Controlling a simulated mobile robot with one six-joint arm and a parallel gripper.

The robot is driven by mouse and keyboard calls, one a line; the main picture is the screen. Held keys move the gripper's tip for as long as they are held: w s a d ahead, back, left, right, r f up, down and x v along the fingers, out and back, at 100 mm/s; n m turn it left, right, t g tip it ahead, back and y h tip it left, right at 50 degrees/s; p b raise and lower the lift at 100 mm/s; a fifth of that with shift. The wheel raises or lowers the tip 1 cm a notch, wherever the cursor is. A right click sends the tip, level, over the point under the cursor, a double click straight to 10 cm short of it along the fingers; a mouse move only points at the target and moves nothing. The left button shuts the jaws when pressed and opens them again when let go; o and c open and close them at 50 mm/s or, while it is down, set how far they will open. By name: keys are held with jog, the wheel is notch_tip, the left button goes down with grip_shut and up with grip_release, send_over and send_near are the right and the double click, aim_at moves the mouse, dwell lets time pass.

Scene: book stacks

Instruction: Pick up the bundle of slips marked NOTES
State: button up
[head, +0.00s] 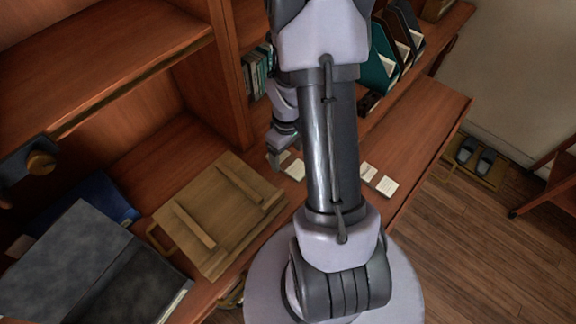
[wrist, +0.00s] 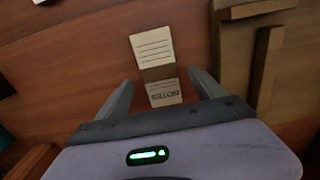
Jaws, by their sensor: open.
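A small pale card marked NOTES (wrist: 164,93) shows in the wrist view, its lettering turned around, lying between the two fingers of my gripper (wrist: 160,76). A white lined slip (wrist: 152,47) lies just beyond it, with a tan strip between the two; I cannot tell whether they form one bundle. The fingers are spread, one on each side, and hold nothing. In the head view my gripper (head: 278,156) hangs low over the wooden desk, beside a white slip (head: 294,169). My arm hides part of the desk there.
A wooden tray-like board (head: 215,215) lies left of the slips. Two more white cards (head: 385,186) lie to the right of my arm. A large grey book (head: 75,265) is at lower left. File holders (head: 380,70) stand at the back. The right desk end is clear.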

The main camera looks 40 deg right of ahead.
notch_tip(320, 180, down, 2)
jog(key=shift+f, duration=0.2)
jog(key=shift+r, duration=0.15)
jog(key=shift+c, duration=1.1)
jog(key=c, duration=1.3)
